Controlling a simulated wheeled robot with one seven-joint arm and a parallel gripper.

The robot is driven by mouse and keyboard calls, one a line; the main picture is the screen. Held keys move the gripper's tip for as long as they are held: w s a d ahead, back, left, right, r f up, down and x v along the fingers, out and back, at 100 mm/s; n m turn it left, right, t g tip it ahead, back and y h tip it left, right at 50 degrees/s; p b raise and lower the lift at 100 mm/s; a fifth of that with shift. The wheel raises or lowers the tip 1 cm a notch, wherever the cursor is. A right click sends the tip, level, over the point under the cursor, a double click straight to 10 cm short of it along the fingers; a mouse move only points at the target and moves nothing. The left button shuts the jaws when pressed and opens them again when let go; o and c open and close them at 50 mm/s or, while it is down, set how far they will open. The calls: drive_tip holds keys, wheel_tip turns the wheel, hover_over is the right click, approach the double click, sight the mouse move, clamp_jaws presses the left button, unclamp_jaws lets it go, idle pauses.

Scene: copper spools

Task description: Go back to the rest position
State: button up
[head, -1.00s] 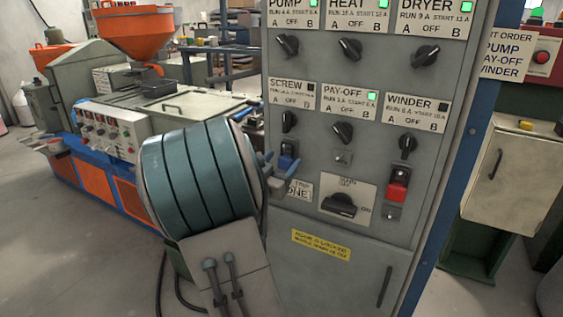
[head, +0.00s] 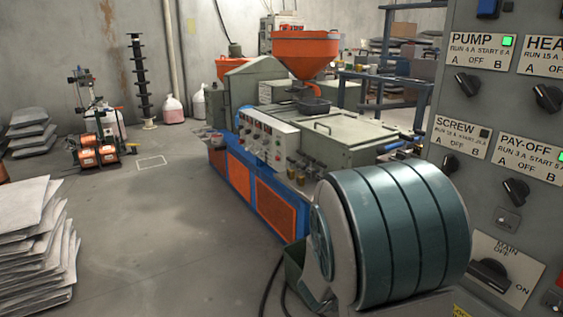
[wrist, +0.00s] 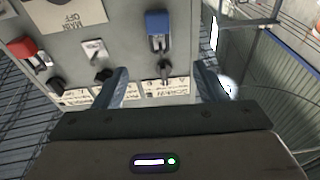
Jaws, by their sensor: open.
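My gripper (wrist: 162,68) is open in the wrist view, its two blue-grey fingers spread with nothing held between them. Beyond the fingers is the grey control panel (wrist: 125,25), seen upside down. A black knob (wrist: 165,72) shows between the fingers, and a blue switch (wrist: 157,24) and a red switch (wrist: 24,48) show farther up the picture. I cannot tell the exact gap to the panel. In the head view the panel (head: 430,135) is at the right edge, and my teal arm link covers its lower left. The gripper is not clearly visible there.
An orange and blue machine (head: 262,190) with an orange hopper (head: 304,52) stands behind my arm. Grey stacked sacks (head: 30,240) lie at the left. A black rack (head: 140,80) stands by the wall. The floor (head: 150,220) between is clear.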

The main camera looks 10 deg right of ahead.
drive_tip(key=w+a+r+n+t+y+p, duration=0.1)
drive_tip(key=w+a+n+t+y+p, duration=0.2)
drive_tip(key=a+y, duration=0.55)
drive_tip(key=w+a+n+t+y+p, duration=0.1)
drive_tip(key=w+a+n+y+p, duration=0.15)
drive_tip(key=a+n+y, duration=0.55)
drive_tip(key=s+a+r+n+g+y+p, duration=0.1)
drive_tip(key=s+g, duration=0.3)
drive_tip(key=s, duration=0.6)
drive_tip(key=s+r+n+g+y+p, duration=0.1)
drive_tip(key=s+g+p, duration=0.2)
drive_tip(key=s, duration=0.7)
drive_tip(key=shift+a+n+g, duration=0.35)
drive_tip(key=shift+n+g, duration=0.05)
drive_tip(key=shift+g, duration=0.6)
